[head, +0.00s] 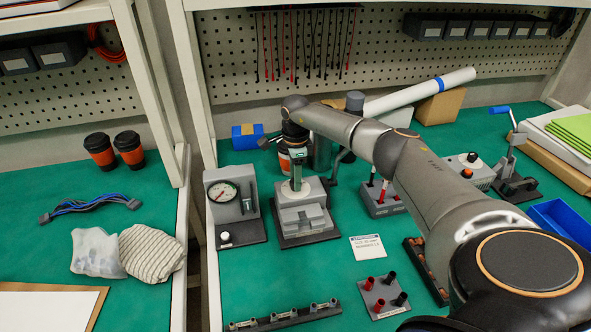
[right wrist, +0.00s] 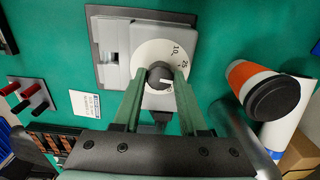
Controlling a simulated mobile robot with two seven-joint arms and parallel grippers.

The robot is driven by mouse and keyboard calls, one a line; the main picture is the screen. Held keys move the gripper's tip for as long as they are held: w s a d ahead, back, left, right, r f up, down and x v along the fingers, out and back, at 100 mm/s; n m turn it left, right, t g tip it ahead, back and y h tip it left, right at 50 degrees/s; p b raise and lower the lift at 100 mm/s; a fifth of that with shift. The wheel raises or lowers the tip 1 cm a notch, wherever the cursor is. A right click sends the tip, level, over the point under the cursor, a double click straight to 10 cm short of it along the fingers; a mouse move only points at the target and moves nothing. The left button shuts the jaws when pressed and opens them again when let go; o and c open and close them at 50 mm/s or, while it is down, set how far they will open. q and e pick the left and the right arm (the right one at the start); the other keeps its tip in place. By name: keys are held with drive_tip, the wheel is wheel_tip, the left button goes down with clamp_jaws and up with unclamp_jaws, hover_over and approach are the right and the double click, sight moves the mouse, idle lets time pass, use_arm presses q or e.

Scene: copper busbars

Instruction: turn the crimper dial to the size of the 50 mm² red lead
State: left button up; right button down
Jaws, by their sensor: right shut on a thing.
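The crimper (head: 303,220) is a grey machine on a dark base, on the green bench. Its white dial (right wrist: 150,56) shows in the right wrist view with the numbers 10 and 25 readable. My fingers hide other parts of the scale. My right gripper (head: 297,183) reaches down over the dial. In the right wrist view its two green fingers (right wrist: 162,76) are shut on the dark dial knob (right wrist: 158,70), which has a pale mark. Red and black leads (head: 293,45) hang on the pegboard; I cannot tell which is 50 mm². My left gripper is not in view.
A gauge stand (head: 222,195) stands close left of the crimper. A printed card (head: 368,247) lies to its right, near a block with red and black posts (head: 384,296). My right arm spans the bench's right half.

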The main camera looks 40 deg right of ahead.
drive_tip(key=m+p, duration=0.1)
drive_tip(key=m, duration=0.4)
drive_tip(key=shift+d+r+m, duration=0.1)
drive_tip(key=shift+m, duration=0.2)
drive_tip(key=m+p, duration=0.1)
drive_tip(key=m, duration=0.3)
drive_tip(key=shift+m, duration=0.7)
drive_tip(key=shift+c, duration=2.2)
unclamp_jaws()
wheel_tip(320, 180, up, 12)
drive_tip(key=shift+r, duration=0.2)
drive_tip(key=shift+s, duration=0.15)
